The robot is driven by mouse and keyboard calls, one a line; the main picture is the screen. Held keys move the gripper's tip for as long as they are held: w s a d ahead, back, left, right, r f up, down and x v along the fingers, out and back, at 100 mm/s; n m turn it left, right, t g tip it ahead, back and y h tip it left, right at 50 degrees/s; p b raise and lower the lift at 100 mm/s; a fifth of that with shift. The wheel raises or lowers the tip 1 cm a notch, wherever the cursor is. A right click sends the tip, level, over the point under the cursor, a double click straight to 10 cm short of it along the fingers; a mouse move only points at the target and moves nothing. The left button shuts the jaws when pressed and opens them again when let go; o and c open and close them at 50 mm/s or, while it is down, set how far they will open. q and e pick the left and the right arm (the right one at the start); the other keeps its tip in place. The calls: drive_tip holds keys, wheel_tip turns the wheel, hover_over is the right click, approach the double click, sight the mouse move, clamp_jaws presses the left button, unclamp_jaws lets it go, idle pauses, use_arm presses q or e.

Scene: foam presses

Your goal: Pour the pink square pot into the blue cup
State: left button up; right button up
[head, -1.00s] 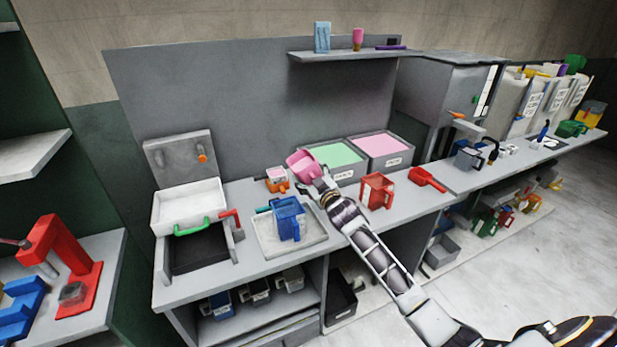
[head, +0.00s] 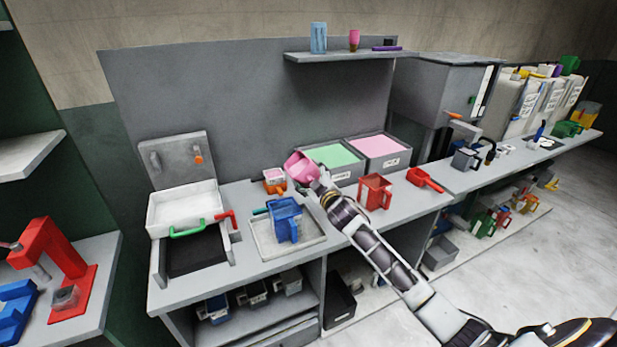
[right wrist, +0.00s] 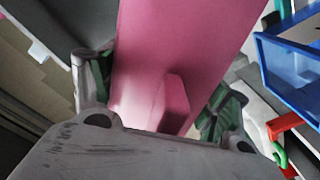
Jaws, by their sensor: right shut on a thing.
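The pink square pot (head: 301,167) is held tilted in the air above the counter, its upper end leaning left. My right gripper (head: 322,184) is shut on it from the right. In the right wrist view the pot (right wrist: 185,50) fills the middle, between the fingers of my right gripper (right wrist: 160,100). The blue cup (head: 285,220) stands upright on a pale tray (head: 262,243), in front and to the left of the pot. Part of the blue cup (right wrist: 292,70) shows at the right of the wrist view. The pot's inside is hidden. My left gripper is out of view.
A small orange container (head: 274,181) stands behind the cup. Bins with green (head: 335,156) and pink (head: 378,147) contents stand at the back. A red cup (head: 375,192) and a red scoop (head: 425,179) are to the right.

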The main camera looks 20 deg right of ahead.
drive_tip(key=shift+d+f+n+b, duration=0.1)
drive_tip(key=shift+f+n+b, duration=0.2)
drive_tip(key=shift+n, duration=0.35)
drive_tip(key=shift+d+f+n+b, duration=0.1)
drive_tip(key=shift+n+b, duration=0.25)
drive_tip(key=shift+n, duration=0.3)
drive_tip(key=shift+f+n+b, duration=0.3)
drive_tip(key=shift+n+b, duration=0.1)
drive_tip(key=shift+n, duration=0.3)
drive_tip(key=shift+f+n+b, duration=0.3)
drive_tip(key=shift+n+b, duration=0.05)
drive_tip(key=shift+n, duration=0.35)
drive_tip(key=shift+a+f+n, duration=0.2)
drive_tip(key=shift+f+n, duration=0.4)
drive_tip(key=shift+n, duration=0.4)
drive_tip(key=shift+a+f+n, duration=0.15)
drive_tip(key=shift+f+n, duration=0.45)
drive_tip(key=shift+n, duration=0.4)
drive_tip(key=shift+a+r+n+p, duration=0.1)
drive_tip(key=shift+a+n+p, duration=0.35)
drive_tip(key=shift+n, duration=0.75)
